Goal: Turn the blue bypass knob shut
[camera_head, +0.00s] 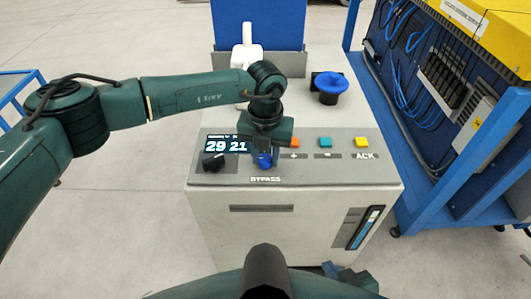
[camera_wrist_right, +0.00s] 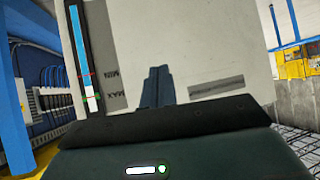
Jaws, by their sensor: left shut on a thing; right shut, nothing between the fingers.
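The blue bypass knob (camera_head: 264,160) sits on the sloped front panel of a white cabinet, above the "BYPASS" label. My left gripper (camera_head: 262,150) points down at the knob from above and is shut on it; its fingers partly hide the knob. The knob's exact turn angle is hard to tell. My right gripper (camera_wrist_right: 158,88) shows in the right wrist view, shut and empty, in front of the cabinet's front face. In the head view only part of my right arm's end shows low at the cabinet's foot.
The panel holds a display (camera_head: 226,146) reading 29 and 21, a black knob (camera_head: 214,162), and orange, teal (camera_head: 325,142) and yellow (camera_head: 361,142) buttons. A blue valve-like part (camera_head: 329,84) and a white fitting (camera_head: 247,55) stand behind. A blue-framed rack (camera_head: 440,190) stands right.

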